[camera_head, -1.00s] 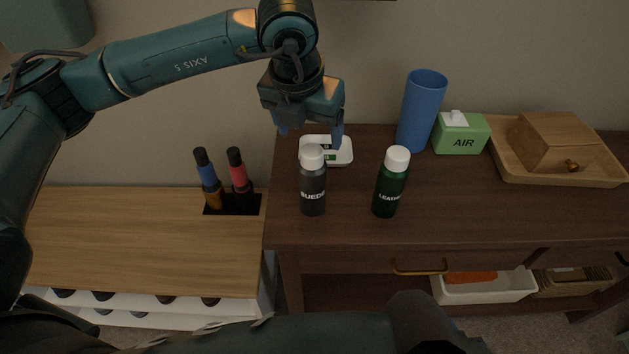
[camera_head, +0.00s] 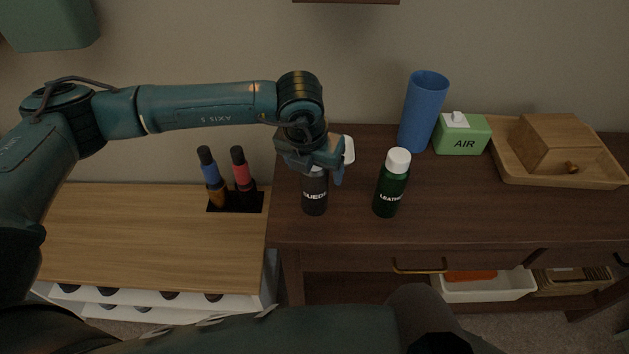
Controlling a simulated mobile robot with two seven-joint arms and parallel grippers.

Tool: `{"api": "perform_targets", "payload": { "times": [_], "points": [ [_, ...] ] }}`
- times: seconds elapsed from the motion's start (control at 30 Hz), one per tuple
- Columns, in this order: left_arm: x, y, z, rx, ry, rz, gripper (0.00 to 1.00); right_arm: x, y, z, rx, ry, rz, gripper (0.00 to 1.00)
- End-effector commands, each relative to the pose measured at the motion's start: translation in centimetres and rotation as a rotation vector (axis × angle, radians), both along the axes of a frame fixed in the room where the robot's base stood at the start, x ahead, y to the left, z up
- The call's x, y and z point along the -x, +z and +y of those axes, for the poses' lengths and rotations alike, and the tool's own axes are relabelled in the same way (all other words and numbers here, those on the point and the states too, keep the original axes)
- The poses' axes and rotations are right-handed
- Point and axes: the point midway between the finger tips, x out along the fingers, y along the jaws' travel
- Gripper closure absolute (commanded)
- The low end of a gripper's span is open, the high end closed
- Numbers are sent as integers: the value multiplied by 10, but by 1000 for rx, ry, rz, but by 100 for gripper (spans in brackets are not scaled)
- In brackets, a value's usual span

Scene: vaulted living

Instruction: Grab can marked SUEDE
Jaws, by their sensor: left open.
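The dark grey can marked SUEDE (camera_head: 315,197) stands upright on the dark wooden table near its left end. My left gripper (camera_head: 317,178) is open right over the can and hides its white cap and upper part. One fingertip shows at the can's right side. I cannot tell whether the fingers touch it. A dark green bottle marked LEATHER (camera_head: 390,184) with a white cap stands to the right of the can, apart from it. My right gripper is not seen.
Two capped bottles (camera_head: 242,172) stand in a slot of the lighter bench (camera_head: 130,235).

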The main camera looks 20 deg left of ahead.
Motion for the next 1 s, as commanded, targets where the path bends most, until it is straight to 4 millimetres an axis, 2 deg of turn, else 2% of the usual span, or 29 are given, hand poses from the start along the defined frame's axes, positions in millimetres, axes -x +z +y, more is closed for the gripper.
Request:
{"api": "perform_targets", "payload": {
  "times": [0.07, 0.7, 1.0],
  "points": [
    [0, 0, 0, 0, 0, 0, 26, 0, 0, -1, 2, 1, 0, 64],
    [0, 1, 0, 0, 0, 0, 78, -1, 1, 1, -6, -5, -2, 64],
    [-1, 6, 0, 2, 1, -3, 79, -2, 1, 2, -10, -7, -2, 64]
  ]
}}
